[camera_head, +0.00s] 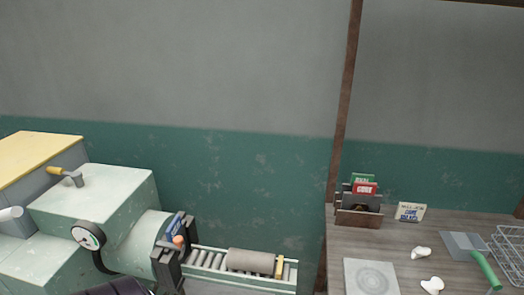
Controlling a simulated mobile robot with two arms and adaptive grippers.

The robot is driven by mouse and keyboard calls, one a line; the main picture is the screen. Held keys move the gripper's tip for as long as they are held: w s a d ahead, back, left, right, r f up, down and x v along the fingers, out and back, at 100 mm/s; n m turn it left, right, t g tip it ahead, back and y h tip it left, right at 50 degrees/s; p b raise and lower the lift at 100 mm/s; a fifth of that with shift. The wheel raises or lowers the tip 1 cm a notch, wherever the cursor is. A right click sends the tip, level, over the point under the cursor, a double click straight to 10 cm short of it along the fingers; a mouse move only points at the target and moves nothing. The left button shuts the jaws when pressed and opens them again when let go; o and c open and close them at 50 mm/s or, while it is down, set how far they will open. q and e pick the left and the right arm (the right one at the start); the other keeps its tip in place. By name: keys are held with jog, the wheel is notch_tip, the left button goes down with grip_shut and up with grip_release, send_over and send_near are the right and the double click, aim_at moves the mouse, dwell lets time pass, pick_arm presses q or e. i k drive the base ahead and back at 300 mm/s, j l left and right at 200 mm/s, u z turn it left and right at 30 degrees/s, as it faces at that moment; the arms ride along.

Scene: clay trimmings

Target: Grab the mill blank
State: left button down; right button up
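A grey-brown cylinder (250,261), which looks like the mill blank, lies on its side on a short roller track (209,259). The track runs right from the dark outlet frame (167,262) of a pale green machine (104,203). A small yellow block (279,266) stands at the right end of the cylinder. Neither of my grippers shows in the head view.
A wooden table (345,243) stands to the right, with a gap before it. It bears a wooden rack (359,217), a small card (410,212), a grey slab (371,278), white lumps (421,252), a green-handled tool (485,269) and a wire basket (510,250). A brown post (345,95) rises behind.

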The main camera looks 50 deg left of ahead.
aim_at(246, 260)
jog(key=u, duration=1.6)
jog(key=k+l+u, duration=0.1)
jog(key=l+u, duration=0.15)
jog(key=u, duration=0.15)
jog(key=k+l+u, duration=0.15)
jog(key=u, duration=0.2)
